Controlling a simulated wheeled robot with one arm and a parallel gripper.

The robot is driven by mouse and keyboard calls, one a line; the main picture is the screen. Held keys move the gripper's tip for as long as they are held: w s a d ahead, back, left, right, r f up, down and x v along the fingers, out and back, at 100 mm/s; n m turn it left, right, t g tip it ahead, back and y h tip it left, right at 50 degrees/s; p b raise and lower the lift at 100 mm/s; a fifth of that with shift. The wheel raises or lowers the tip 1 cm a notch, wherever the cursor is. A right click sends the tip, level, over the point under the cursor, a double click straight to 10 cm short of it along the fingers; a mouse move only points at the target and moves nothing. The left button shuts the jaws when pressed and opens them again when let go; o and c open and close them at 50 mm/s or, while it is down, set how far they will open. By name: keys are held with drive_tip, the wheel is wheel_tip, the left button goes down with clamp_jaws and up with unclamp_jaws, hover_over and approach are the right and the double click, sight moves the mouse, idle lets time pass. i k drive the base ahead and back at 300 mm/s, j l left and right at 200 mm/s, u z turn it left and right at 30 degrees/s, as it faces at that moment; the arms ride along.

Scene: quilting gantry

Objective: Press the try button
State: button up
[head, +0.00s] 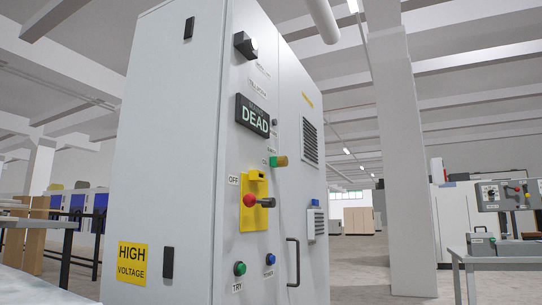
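The try button (239,268) is a small round green button low on the front of a tall grey cabinet (165,150). A label reading TRY (237,287) sits just below it. A blue button (269,272) with its own label, too small to read surely, is to its right. Above is a yellow plate (255,222) with a red-knobbed handle (250,200) beside an OFF label (234,180). A dark display (252,116) reads DEAD. My gripper is not in view, and nothing covers the try button.
A vertical handle (293,262) stands out from the cabinet door, right of the buttons. A yellow HIGH VOLTAGE sign (132,263) is on the left side. A bench (500,262) with control boxes stands at the right. Floor is open between cabinet and bench.

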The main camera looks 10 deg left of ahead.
sight(242, 268)
drive_tip(key=k+l+u, duration=0.35)
drive_tip(key=u, duration=0.15)
drive_tip(key=k+l+u, duration=0.25)
drive_tip(key=k+u, duration=0.2)
drive_tip(key=i, duration=0.05)
